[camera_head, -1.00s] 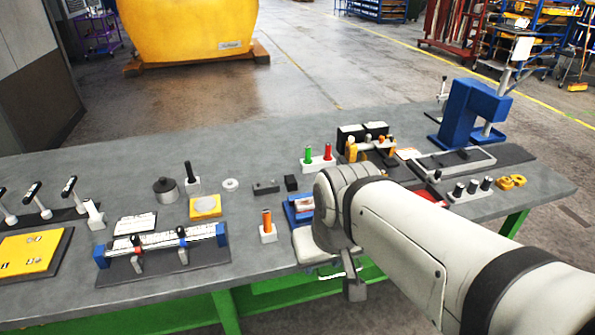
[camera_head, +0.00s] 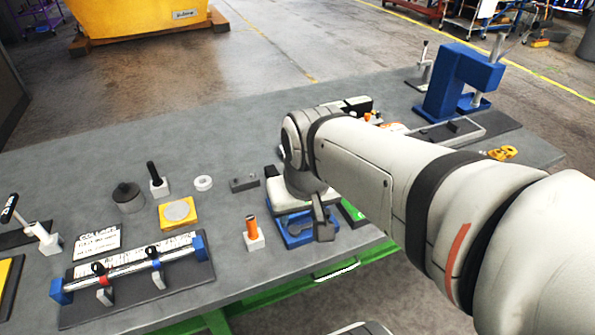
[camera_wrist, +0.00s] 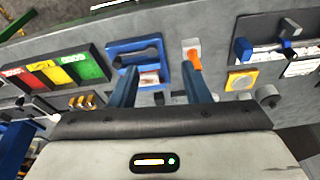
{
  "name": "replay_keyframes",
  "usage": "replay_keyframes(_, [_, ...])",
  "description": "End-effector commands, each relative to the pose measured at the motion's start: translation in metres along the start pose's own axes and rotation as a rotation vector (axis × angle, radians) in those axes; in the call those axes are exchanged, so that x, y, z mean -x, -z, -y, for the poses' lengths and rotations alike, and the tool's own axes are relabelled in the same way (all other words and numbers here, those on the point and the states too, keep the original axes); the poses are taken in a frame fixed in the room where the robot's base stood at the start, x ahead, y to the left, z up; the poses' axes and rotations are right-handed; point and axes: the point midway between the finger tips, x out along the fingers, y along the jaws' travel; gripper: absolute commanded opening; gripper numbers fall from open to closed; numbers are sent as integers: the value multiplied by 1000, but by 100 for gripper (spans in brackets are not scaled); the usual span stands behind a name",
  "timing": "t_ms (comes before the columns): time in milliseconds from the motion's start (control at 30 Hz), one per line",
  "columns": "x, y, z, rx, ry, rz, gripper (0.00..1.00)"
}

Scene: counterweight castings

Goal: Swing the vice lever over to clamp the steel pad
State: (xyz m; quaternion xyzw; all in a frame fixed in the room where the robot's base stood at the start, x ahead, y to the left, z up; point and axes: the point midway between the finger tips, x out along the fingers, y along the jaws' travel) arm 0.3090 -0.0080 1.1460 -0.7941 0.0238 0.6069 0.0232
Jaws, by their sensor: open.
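The blue vice (camera_head: 293,236) sits near the front edge of the grey bench, partly hidden by my wrist in the head view. In the wrist view the blue vice (camera_wrist: 113,47) shows upper centre, with a dark bar (camera_wrist: 136,55) across it that looks like the lever. A pale pad with a reddish mark (camera_wrist: 149,78) lies inside the vice frame, partly hidden by my left finger. My gripper (camera_wrist: 159,70) is open and empty, its two fingers spread apart. The left finger overlaps the vice in the picture; contact cannot be told.
A white block with an orange peg (camera_head: 253,233) stands beside the vice. A collar fixture (camera_head: 135,270) and a yellow plate with a disc (camera_head: 177,212) are further left. Red, yellow and green trays (camera_wrist: 52,72) lie on the other side. A tall blue press (camera_head: 455,82) stands far right.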

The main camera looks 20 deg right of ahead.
Motion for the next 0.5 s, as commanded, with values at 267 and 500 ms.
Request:
replay_keyframes(267, [-63, 58, -57, -384, -53, 146, 43])
replay_keyframes(500, [-104, 90, -101, -631, -90, 233, 43])
